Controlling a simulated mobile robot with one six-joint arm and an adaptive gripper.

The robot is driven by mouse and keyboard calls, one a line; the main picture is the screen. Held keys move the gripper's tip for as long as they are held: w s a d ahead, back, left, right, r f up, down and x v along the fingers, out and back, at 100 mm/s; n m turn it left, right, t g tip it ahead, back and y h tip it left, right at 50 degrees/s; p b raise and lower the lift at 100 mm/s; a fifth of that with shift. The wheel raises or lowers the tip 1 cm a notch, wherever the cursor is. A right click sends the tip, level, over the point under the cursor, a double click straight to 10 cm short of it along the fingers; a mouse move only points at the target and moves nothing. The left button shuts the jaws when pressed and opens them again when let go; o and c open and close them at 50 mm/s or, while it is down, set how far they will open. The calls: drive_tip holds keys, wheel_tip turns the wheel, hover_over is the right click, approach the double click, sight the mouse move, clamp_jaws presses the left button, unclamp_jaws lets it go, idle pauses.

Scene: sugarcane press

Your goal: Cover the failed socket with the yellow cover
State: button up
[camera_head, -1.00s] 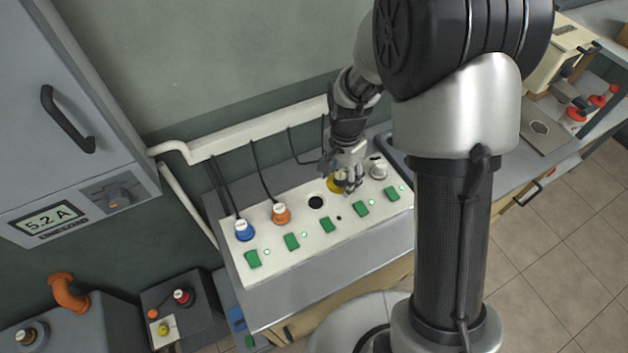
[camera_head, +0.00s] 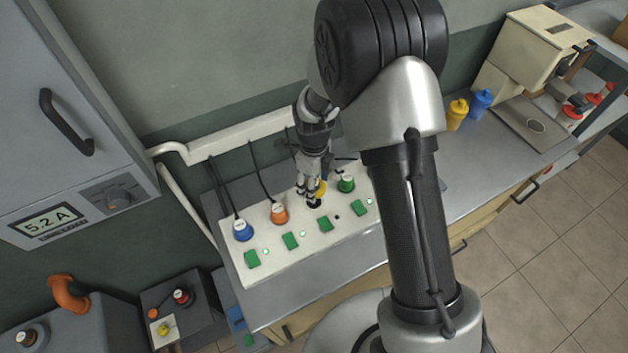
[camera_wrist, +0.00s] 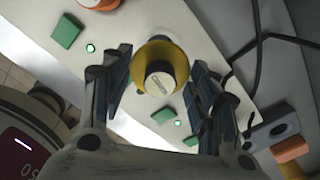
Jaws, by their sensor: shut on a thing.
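The yellow cover (camera_wrist: 168,52) is round, with a pale labelled top. It sits between my fingers in the wrist view, and a bit of its yellow side (camera_head: 322,187) shows in the head view. My gripper (camera_head: 314,198) is shut on it, over the middle of the white socket panel (camera_head: 290,245). The dark open socket is at or under my fingertips and largely hidden, so I cannot tell whether the cover touches the panel there. An orange plug (camera_head: 279,213) is to the left and a green plug (camera_head: 346,183) to the right.
A blue plug (camera_head: 243,230) with a black cable stands at the panel's left end. Green switches (camera_head: 291,241) line the front edge. My arm hides the panel's right end. Yellow (camera_head: 457,114) and blue bottles (camera_head: 480,102) stand on the counter at right.

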drive_tip(key=shift+f+b, duration=1.85)
drive_tip(key=shift+f, duration=0.95)
drive_tip(key=shift+f+b, duration=0.5)
drive_tip(key=shift+f, duration=0.15)
drive_tip(key=o, duration=0.7)
drive_tip(key=shift+r, duration=0.1)
drive_tip(key=shift+r+p, duration=3.8)
drive_tip(key=shift+r, duration=1.65)
